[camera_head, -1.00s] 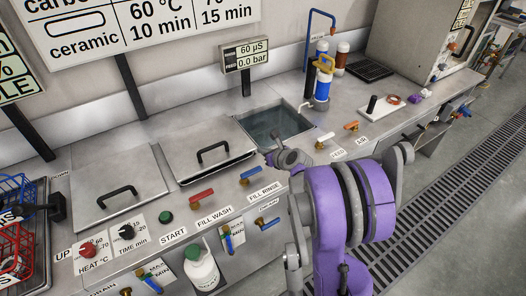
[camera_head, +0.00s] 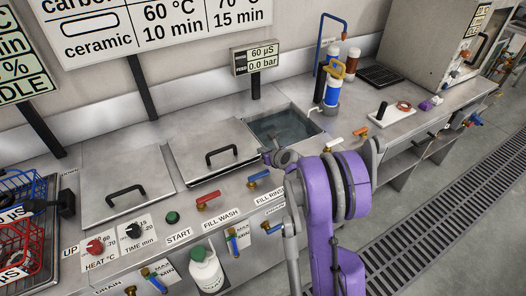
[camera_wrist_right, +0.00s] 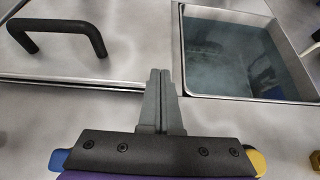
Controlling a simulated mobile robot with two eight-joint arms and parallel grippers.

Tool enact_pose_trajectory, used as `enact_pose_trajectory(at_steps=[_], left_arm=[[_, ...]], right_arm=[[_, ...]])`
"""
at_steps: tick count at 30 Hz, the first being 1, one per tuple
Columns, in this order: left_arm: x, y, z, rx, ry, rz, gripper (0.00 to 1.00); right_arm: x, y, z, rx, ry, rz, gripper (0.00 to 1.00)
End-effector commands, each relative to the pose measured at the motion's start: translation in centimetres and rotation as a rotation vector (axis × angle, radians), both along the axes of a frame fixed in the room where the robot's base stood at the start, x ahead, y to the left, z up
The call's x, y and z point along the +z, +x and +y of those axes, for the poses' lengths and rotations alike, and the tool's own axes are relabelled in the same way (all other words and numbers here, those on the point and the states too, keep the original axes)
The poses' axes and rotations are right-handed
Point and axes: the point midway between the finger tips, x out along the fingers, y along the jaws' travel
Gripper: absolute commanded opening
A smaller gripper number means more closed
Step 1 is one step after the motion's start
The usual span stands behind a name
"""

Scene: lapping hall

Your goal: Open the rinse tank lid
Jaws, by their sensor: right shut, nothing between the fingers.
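Two flat steel lids with black bar handles lie on the steel bench: a left lid (camera_head: 108,172) and a middle lid (camera_head: 198,142). The middle lid is beside an open tank of water (camera_head: 284,125); I cannot read which lid belongs to the rinse tank. Both lids lie down over their places. My right gripper (camera_head: 268,157) is by the middle lid's front right corner. In the wrist view my right gripper (camera_wrist_right: 160,72) is shut and empty, right of the middle lid's handle (camera_wrist_right: 58,32) and apart from it.
Red and blue valve levers (camera_head: 215,195) and knobs line the bench front. Blue and red wire baskets (camera_head: 22,190) stand at the left. A white bottle (camera_head: 206,270) is below.

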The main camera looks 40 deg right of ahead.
Motion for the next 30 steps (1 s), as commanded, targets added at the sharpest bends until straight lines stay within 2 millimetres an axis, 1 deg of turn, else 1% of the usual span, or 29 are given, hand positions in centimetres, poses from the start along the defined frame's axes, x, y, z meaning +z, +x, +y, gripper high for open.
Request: enact_pose_trajectory(at_steps=[17, 30], left_arm=[[0.3, 0.1, 0.0, 0.000, 0.000, -0.001, 0.50], [1.0, 0.2, 0.0, 0.000, 0.000, -0.005, 0.50]], right_arm=[[0.8, 0.1, 0.0, 0.000, 0.000, 0.000, 0.00], [2.4, 0.4, -0.1, 0.000, 0.000, 0.000, 0.00]])
